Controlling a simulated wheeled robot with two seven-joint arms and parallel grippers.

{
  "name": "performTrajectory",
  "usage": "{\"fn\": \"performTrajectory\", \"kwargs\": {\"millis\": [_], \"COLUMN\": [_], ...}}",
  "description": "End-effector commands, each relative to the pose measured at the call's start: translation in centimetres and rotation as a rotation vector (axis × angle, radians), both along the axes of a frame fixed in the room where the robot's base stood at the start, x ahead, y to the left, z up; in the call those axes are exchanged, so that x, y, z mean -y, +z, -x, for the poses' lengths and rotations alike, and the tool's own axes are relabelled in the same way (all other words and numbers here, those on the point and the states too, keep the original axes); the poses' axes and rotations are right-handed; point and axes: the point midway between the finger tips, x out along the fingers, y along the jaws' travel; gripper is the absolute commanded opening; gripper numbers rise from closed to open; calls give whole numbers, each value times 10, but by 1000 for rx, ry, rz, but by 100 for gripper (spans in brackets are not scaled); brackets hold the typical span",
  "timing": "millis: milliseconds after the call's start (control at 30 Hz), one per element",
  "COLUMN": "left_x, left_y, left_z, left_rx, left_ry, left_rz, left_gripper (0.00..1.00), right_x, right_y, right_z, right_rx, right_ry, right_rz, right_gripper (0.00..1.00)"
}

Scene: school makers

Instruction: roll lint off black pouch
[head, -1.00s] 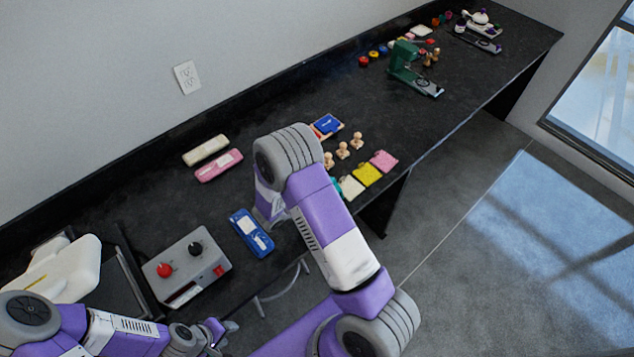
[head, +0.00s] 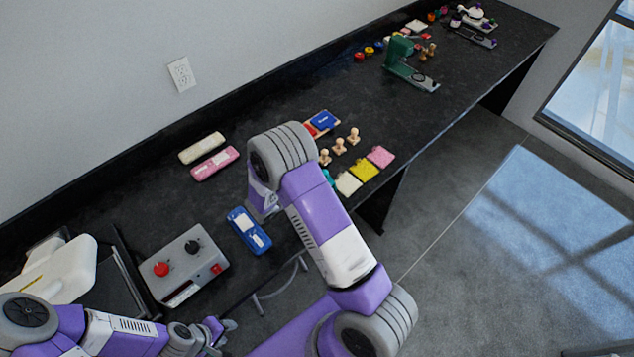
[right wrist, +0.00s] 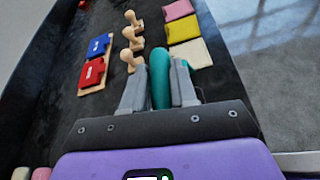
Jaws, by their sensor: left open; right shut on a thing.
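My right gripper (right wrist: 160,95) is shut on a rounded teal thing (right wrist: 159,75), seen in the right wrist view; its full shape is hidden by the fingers. In the head view this gripper is hidden behind my right arm. My left gripper (head: 222,328) is open and empty in the lower left of the head view, in front of the counter's front edge. I cannot make out a black pouch in either view. I cannot tell whether the teal thing is a lint roller.
On the dark counter (head: 240,120) are a grey control box (head: 187,265), blue case (head: 249,231), pink case (head: 214,163) and cream case (head: 202,148). A green press (head: 402,62) stands farther back.

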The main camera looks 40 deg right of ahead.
Motion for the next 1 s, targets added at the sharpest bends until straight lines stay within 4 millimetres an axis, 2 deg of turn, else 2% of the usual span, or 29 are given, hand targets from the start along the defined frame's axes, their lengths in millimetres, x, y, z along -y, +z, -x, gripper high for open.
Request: {"fn": "performTrajectory", "kwargs": {"millis": [1000], "left_x": [0], "left_y": [-19], "left_z": [0], "left_rx": [0], "left_ry": [0], "left_rz": [0], "left_gripper": [43], "right_x": [-5], "right_y": [-2], "right_z": [-61], "right_rx": [-1], "right_ry": [-1], "right_rz": [-2], "right_gripper": [0]}}
